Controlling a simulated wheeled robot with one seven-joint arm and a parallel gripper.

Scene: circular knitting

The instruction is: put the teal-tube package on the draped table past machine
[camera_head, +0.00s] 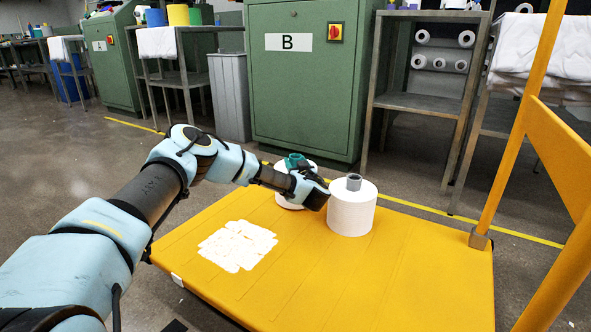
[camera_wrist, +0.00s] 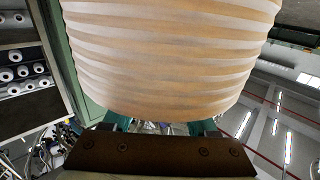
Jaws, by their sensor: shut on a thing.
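The teal-tube package is a white yarn cone (camera_head: 286,199) with a teal tube (camera_head: 295,160) at its top, partly hidden behind my gripper (camera_head: 312,188). My gripper is shut on it. It is at the far edge of the yellow cart; whether its base touches the deck is hidden. In the wrist view its ribbed winding (camera_wrist: 165,60) fills the upper middle, and the fingertips are mostly hidden below it. White-draped tables stand on both sides of green machine B (camera_head: 303,90): one at left (camera_head: 157,42), one at right (camera_head: 545,62).
A white package with a grey tube (camera_head: 351,209) stands on the yellow cart (camera_head: 420,270), just right of my gripper. The cart's yellow frame (camera_head: 535,110) rises at right. A grey bin (camera_head: 229,95) and a shelf rack (camera_head: 425,103) flank machine B. A floor strip separates cart and machine.

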